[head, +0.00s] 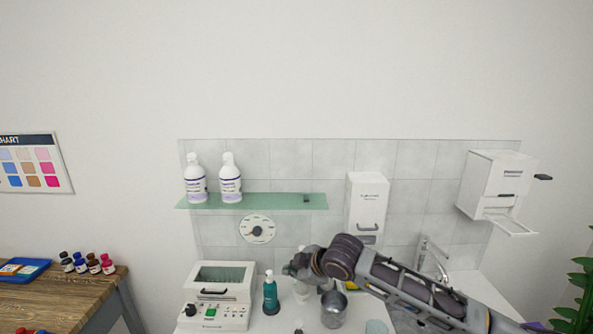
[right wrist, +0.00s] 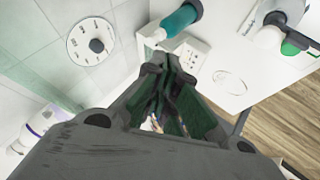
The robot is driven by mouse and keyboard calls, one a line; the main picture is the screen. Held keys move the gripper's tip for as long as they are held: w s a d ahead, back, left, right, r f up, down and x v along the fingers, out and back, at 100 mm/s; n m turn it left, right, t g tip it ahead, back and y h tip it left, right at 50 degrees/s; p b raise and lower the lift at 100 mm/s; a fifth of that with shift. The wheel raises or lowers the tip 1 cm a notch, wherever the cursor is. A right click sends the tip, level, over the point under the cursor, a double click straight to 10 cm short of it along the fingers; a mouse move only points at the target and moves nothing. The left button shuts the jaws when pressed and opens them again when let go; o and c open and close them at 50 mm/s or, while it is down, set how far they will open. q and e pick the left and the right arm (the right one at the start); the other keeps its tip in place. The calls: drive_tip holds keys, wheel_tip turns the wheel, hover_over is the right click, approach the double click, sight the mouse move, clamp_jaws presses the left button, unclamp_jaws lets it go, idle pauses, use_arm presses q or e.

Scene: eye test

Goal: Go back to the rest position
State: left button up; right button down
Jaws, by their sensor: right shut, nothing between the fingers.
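My right gripper (head: 292,270) is shut and empty in the head view. It is at the end of my right arm, which reaches in from the lower right above the white counter. The right wrist view shows its dark fingers (right wrist: 168,85) close together with nothing held between them. In that view the tiled wall is to the left and the white counter lies beyond the fingers. My left gripper is in neither view.
A teal bottle (head: 270,293) and a white device (head: 218,295) stand left of the gripper. A metal cup (head: 334,308) is below the arm. A glass shelf (head: 260,201) with two white bottles and a round dial (head: 257,229) are on the wall. A faucet (head: 434,258) is behind the arm.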

drive_tip(key=shift+s+f+m, duration=1.8)
drive_tip(key=shift+s+f, duration=0.85)
drive_tip(key=shift+s, duration=2.3)
drive_tip(key=s+d+f+m+g+h, duration=0.1)
drive_tip(key=s+d+f+m+h, duration=0.1)
drive_tip(key=s+d+f+m, duration=0.4)
drive_tip(key=s+d+f+m+g+h, duration=0.1)
drive_tip(key=s+d+f+m+h, duration=0.15)
drive_tip(key=s+d, duration=0.65)
drive_tip(key=s+d+f+m+g+h, duration=0.1)
drive_tip(key=s+d+f+m+h, duration=0.15)
drive_tip(key=s+d+f, duration=0.5)
wheel_tip(320, 180, down, 33)
drive_tip(key=d+g+y+b, duration=0.1)
drive_tip(key=g+b, duration=0.1)
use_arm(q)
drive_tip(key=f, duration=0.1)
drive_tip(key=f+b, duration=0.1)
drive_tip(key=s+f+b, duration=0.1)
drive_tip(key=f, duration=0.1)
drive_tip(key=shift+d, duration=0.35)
use_arm(e)
drive_tip(key=s+d+f, duration=0.2)
drive_tip(key=s+f, duration=0.8)
drive_tip(key=s, duration=0.1)
drive_tip(key=s+d+f, duration=0.2)
drive_tip(key=s+f, duration=0.9)
drive_tip(key=s, duration=0.1)
drive_tip(key=shift+g, duration=0.4)
